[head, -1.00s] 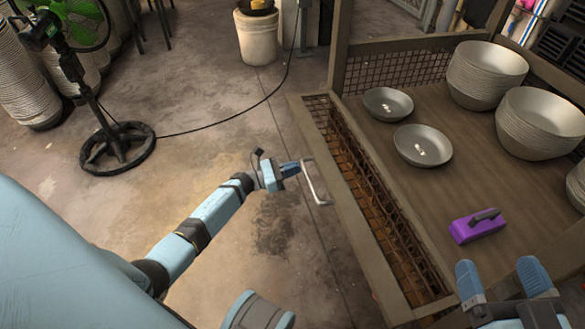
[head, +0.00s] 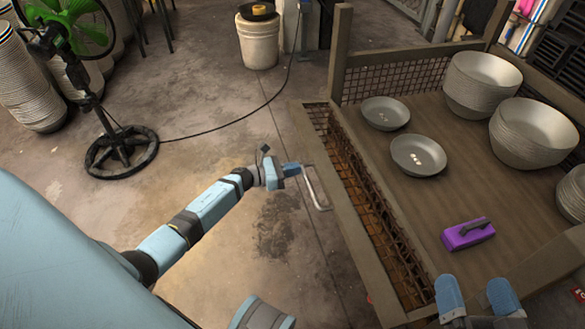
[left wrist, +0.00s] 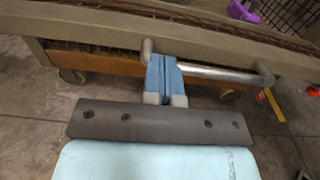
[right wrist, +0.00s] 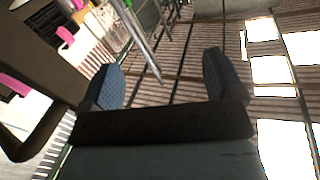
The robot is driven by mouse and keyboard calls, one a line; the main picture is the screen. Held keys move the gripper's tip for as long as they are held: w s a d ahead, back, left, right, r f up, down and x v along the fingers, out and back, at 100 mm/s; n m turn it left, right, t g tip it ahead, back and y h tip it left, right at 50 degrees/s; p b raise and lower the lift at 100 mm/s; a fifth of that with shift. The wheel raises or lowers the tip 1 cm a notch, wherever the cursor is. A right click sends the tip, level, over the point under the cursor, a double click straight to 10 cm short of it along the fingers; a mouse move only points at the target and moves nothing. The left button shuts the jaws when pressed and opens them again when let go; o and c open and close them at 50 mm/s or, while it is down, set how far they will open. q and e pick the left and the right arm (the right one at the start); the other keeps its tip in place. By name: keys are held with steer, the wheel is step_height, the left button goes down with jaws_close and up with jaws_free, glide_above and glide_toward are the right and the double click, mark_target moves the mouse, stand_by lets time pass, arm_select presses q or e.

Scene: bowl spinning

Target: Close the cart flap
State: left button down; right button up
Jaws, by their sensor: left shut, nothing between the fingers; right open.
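The cart flap (head: 343,222) is a brown-framed mesh panel along the cart's left side, leaning outward with a gap to the wooden deck. Its metal handle (head: 315,187) sticks out from the outer face; it also shows in the left wrist view (left wrist: 215,73). My left gripper (head: 298,168) is shut and empty at the handle's far end. In the left wrist view its fingertips (left wrist: 163,66) overlap the handle's left end; I cannot tell whether they touch. My right gripper (head: 478,290) is open and empty near the cart's near edge.
The cart deck (head: 440,135) holds stacked bowls (head: 535,130), two single bowls (head: 418,154) and a purple block-shaped tool (head: 467,234).

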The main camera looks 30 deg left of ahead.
step_height(320, 180, up, 8)
steer(key=t+p, duration=0.3)
steer(key=p, duration=0.2)
arm_select(q)
steer(key=r+p, duration=0.1)
steer(key=r, duration=0.1)
steer(key=w+d+r+g+y+p, duration=0.1)
steer(key=r, duration=0.2)
steer(key=r+g+p, duration=0.1)
steer(key=r, duration=0.1)
steer(key=shift+w+d+r, duration=0.15)
steer(key=shift+w+d, duration=0.2)
arm_select(e)
steer(key=s+d+f+m+g+h+p, duration=0.15)
steer(key=d+f+g+h+p, duration=0.4)
steer(key=f, duration=0.65)
arm_select(q)
steer(key=w+d+r+g+y+p, duration=0.6)
steer(key=w+d+r+p, duration=0.4)
steer(key=p, duration=0.4)
step_height(320, 180, up, 3)
steer(key=shift+w+d+f+g+p, duration=0.1)
steer(key=shift+w+d+g+p, duration=0.2)
steer(key=shift+w, duration=0.6)
arm_select(e)
step_height(320, 180, up, 5)
steer(key=s+d+g, duration=0.1)
steer(key=s+d, duration=0.1)
steer(key=shift+d+g, duration=0.3)
steer(key=shift+g, duration=0.05)
